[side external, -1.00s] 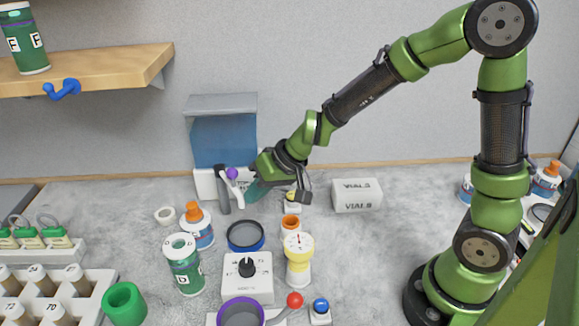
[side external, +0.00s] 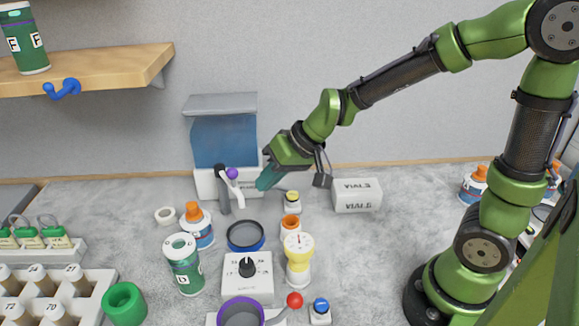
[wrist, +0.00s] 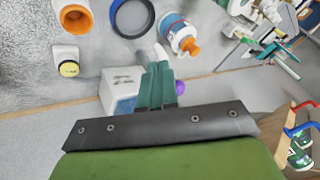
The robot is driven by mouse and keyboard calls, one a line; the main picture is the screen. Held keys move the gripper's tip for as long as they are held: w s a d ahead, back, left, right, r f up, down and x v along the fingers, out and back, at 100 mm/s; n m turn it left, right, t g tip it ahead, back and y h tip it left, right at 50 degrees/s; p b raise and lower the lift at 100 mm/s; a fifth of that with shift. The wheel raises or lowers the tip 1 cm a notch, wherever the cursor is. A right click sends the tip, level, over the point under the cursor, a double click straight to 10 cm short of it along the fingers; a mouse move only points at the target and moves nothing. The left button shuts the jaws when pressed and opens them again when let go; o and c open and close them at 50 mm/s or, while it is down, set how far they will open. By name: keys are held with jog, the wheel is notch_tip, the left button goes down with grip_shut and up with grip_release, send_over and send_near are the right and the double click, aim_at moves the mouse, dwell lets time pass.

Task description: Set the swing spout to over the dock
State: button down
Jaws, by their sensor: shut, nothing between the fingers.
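The swing spout (side external: 234,190) is a white arm with a purple knob (side external: 232,173), beside a dark grey upright post (side external: 223,190). It stands in front of a blue-fronted dispenser (side external: 224,140) with a white base at the back wall. The spout points forward and slightly right. My gripper (side external: 264,185) is just right of the spout, with teal fingers shut and empty, apart from the knob in the side view. In the wrist view the shut fingers (wrist: 156,85) partly hide the purple knob (wrist: 180,87). I cannot tell which part is the dock.
A yellow-topped button block (side external: 293,202) and white vials box (side external: 357,196) stand right of my gripper. A blue-rimmed dish (side external: 246,236), orange-capped bottle (side external: 198,226), green jar (side external: 184,265) and dial box (side external: 247,277) stand in front. A wooden shelf (side external: 110,68) hangs at upper left.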

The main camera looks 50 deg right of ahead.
jog(key=v, duration=0.4)
jog(key=shift+s, duration=0.25)
jog(key=s+d+r+h, duration=0.1)
jog(key=s+d+r, duration=0.1)
jog(key=s, duration=0.4)
jog(key=s+d+r+m+t+h, duration=0.1)
jog(key=s+d+r, duration=0.1)
jog(key=s, duration=0.4)
jog(key=shift+d+r+m, duration=0.3)
jog(key=shift+d+r, duration=0.05)
jog(key=shift+r, duration=0.1)
